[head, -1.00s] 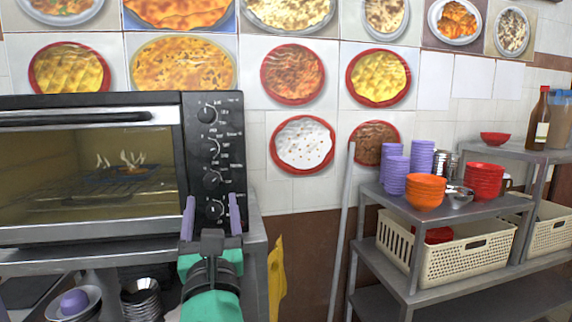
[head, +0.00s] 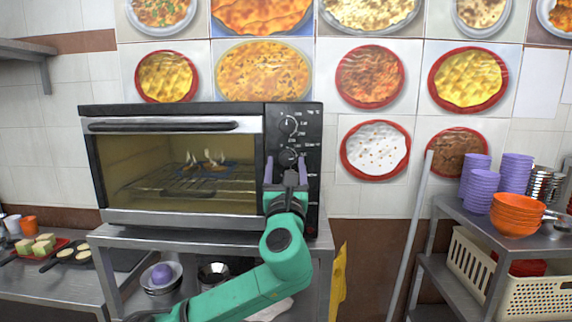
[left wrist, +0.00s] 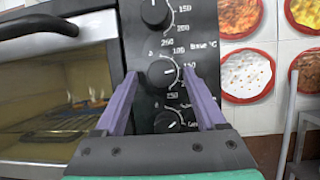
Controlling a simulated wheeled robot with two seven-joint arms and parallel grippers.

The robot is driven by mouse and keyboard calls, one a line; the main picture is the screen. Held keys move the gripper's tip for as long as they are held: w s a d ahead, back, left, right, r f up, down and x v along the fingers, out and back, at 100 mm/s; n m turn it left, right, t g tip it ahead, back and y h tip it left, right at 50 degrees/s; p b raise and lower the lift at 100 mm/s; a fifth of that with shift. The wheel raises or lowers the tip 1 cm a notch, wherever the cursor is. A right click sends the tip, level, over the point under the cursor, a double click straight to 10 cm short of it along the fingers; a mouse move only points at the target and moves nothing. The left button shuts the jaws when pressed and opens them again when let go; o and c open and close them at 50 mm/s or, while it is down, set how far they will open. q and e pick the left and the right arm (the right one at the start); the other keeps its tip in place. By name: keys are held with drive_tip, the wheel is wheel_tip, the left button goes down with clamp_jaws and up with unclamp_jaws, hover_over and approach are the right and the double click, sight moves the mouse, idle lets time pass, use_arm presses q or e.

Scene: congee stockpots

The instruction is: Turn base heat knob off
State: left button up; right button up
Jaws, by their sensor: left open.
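The oven (head: 180,215) has a black control panel at its right side with a column of knobs. In the left wrist view, a knob (left wrist: 162,72) with a label that seems to read "Base °C" shows between my open fingertips, its white mark pointing right. Another knob (left wrist: 155,12) is above it and one (left wrist: 168,122) below. My left gripper (head: 287,160) is open in front of the panel, its purple fingers either side of this knob. I cannot tell whether they touch it. In the head view my gripper hides the lower knobs. My right gripper is not in view.
The oven stands on a metal shelf (head: 325,262) with bowls below. At the right, a rack (head: 455,210) holds purple and orange bowls (head: 517,215). A grey pole (head: 408,240) leans against the wall between. A counter with food (head: 45,245) is at the left.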

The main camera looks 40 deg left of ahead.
use_arm(q)
drive_tip(key=shift+d, duration=0.1)
clamp_jaws()
drive_tip(key=shift+n, duration=0.5)
drive_tip(key=n+g, duration=0.1)
drive_tip(key=n, duration=0.1)
drive_tip(key=n+g+y, duration=0.1)
drive_tip(key=n, duration=0.1)
drive_tip(key=shift+w+d+p, duration=0.15)
drive_tip(key=shift+p, duration=0.2)
drive_tip(key=n+g, duration=0.1)
drive_tip(key=n, duration=0.2)
drive_tip(key=n+g+y, duration=0.1)
drive_tip(key=n+g, duration=0.1)
drive_tip(key=n, duration=0.1)
drive_tip(key=shift+w+d+r, duration=0.1)
drive_tip(key=shift+d+r, duration=0.05)
drive_tip(key=shift+r, duration=0.05)
drive_tip(key=n+g, duration=0.1)
drive_tip(key=n, duration=0.1)
drive_tip(key=n+g+p, duration=0.1)
drive_tip(key=n, duration=0.2)
drive_tip(key=shift+w+d+r, duration=0.1)
drive_tip(key=shift+r, duration=0.1)
drive_tip(key=shift+r+n+g+h+p, duration=0.1)
drive_tip(key=shift+n+g+h+p, duration=0.4)
drive_tip(key=shift+n, duration=1.4)
